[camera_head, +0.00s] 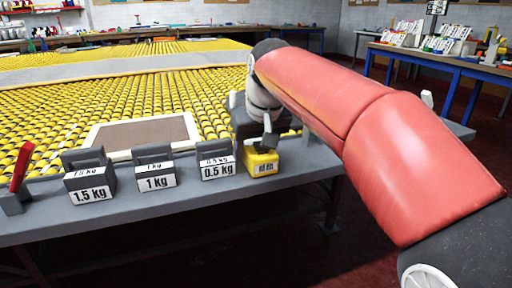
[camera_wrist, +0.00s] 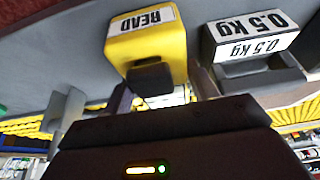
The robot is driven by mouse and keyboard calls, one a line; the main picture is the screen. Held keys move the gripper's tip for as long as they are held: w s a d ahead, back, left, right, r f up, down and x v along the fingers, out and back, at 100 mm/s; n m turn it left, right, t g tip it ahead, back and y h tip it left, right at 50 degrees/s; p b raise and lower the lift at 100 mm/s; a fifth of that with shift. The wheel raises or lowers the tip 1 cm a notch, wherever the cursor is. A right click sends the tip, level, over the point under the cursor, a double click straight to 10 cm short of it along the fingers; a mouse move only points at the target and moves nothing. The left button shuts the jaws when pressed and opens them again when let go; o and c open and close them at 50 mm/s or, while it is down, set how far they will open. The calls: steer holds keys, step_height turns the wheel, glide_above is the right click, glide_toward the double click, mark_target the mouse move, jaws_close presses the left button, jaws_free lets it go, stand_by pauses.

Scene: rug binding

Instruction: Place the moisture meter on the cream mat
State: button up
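The moisture meter looks to be the yellow block (camera_head: 262,161) with a white label, standing on the grey bench ledge at the right end of a row of weights. In the wrist view the meter (camera_wrist: 147,42) reads "READ" and has a dark knob facing my gripper. My gripper (camera_wrist: 162,92) has its fingers apart on either side of this knob, with gaps visible. In the head view my gripper (camera_head: 256,136) is just above and behind the meter, partly hidden by my wrist. The cream mat (camera_head: 191,127), cream-rimmed with a brown middle, lies left of the meter behind the weights.
Grey weights marked 1.5 kg (camera_head: 90,180), 1 kg (camera_head: 154,172) and 0.5 kg (camera_head: 217,167) stand along the front ledge. The 0.5 kg weight (camera_wrist: 250,40) is close beside the meter. A red-handled tool (camera_head: 20,168) stands at the far left. Yellow rollers (camera_head: 60,115) fill the bench behind.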

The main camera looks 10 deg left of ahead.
steer(key=p+v, duration=0.2)
steer(key=v, duration=1)
steer(key=shift+w+r, duration=0.1)
steer(key=shift+r, duration=0.05)
steer(key=s+d+f+m, duration=0.1)
steer(key=s+d+f, duration=0.3)
steer(key=d, duration=0.3)
steer(key=s+d+f+m+t+h, duration=0.1)
steer(key=s+d+f+m, duration=0.1)
steer(key=s+d+f, duration=0.2)
steer(key=s+d+f+m, duration=0.2)
steer(key=s+d+f, duration=0.3)
steer(key=d, duration=0.5)
step_height(320, 180, down, 2)
steer(key=shift+f+h, duration=0.15)
steer(key=shift+h, duration=0.25)
steer(key=shift+o, duration=0.2)
steer(key=s+d+f+m, duration=0.1)
steer(key=s+d+f, duration=0.2)
steer(key=s+f, duration=0.2)
step_height(320, 180, down, 3)
steer(key=shift+s+d+f+t+h, duration=0.1)
steer(key=shift+s+d+t+h, duration=0.15)
steer(key=shift+t+h, duration=0.05)
